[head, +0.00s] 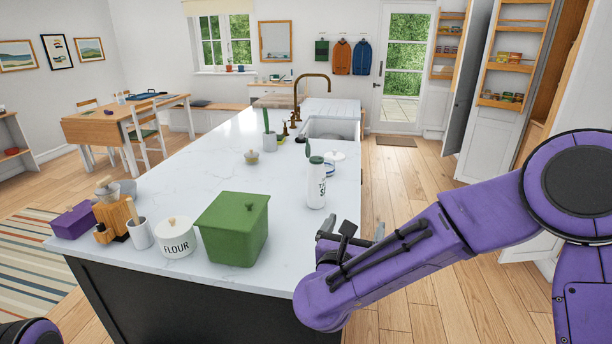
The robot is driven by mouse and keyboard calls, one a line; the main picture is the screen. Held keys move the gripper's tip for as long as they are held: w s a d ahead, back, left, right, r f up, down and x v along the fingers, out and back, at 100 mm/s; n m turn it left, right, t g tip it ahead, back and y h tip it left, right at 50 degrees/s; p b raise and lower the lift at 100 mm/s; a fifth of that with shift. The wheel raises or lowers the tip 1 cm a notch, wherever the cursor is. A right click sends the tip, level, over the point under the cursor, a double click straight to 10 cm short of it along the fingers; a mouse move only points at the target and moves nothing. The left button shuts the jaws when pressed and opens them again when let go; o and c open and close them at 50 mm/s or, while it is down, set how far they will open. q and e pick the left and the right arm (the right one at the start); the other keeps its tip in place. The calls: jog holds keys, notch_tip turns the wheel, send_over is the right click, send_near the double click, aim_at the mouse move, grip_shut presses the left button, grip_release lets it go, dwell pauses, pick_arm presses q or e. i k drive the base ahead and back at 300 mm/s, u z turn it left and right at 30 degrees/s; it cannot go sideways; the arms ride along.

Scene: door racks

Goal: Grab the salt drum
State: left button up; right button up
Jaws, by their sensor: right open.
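A white drum with dark lettering, apparently the salt drum (316,190), stands upright on the white island worktop near its right edge. Its lettering is only partly legible. A green thing shows just behind its top. My right gripper (350,232) is open and empty at the worktop's right edge, nearer to me than the drum and a little to its right. It is apart from the drum, and part of it is hidden behind my right forearm. My left gripper is out of view.
A green lidded box (232,230) stands left of the drum, nearer to me. A lidded white pot (334,158) stands close behind the drum.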

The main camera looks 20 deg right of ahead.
aim_at(316, 170)
jog(key=i, duration=1.15)
jog(key=z, duration=0.05)
